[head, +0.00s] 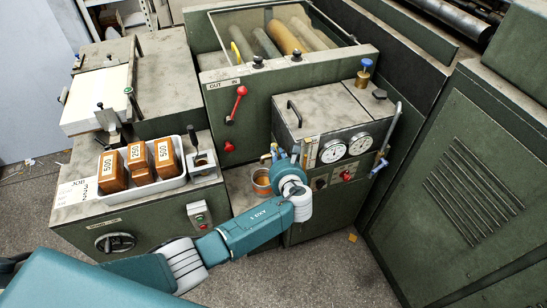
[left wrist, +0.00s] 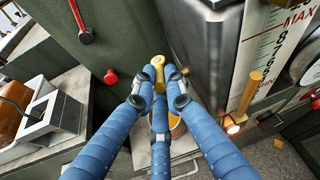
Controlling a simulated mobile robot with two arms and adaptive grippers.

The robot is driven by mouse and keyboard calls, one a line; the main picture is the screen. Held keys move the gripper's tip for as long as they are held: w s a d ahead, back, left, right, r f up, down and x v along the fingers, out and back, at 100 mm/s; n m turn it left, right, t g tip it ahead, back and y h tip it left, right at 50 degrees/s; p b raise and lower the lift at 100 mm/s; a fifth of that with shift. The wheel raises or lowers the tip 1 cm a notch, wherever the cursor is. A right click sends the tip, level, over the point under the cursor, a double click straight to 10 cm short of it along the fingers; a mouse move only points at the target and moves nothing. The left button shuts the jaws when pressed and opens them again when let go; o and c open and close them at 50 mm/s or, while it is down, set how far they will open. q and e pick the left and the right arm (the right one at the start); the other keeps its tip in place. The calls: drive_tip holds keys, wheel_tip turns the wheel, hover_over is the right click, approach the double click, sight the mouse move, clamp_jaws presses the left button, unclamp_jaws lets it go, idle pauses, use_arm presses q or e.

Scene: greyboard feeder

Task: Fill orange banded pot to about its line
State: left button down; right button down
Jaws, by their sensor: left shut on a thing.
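The orange banded pot (head: 262,182) stands on the low ledge below the front of the green tank unit in the head view. In the left wrist view, part of its orange band (left wrist: 176,126) shows behind my fingers. My left gripper (head: 275,156) is above and beside the pot. In the left wrist view its blue fingers (left wrist: 158,82) are closed on a brass tap handle (left wrist: 158,62). The fingers hide the spout and most of the pot. I cannot see the level in the pot or whether anything flows. My right gripper is not in view.
A gauge scale marked MAX (left wrist: 272,40) stands right of the fingers. Two dials (head: 346,148) are on the tank front. A white tray (head: 143,190) with brown weights sits left. Red knobs (head: 240,92) are on the green panel.

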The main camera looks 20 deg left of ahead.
use_arm(q)
drive_tip(key=shift+w+d+n+g+y+b, duration=0.2)
drive_tip(key=shift+d+n+g+y+b, duration=0.25)
drive_tip(key=shift+n+y+b, duration=0.35)
drive_tip(key=shift+a, duration=0.1)
drive_tip(key=c, duration=1.8)
unclamp_jaws()
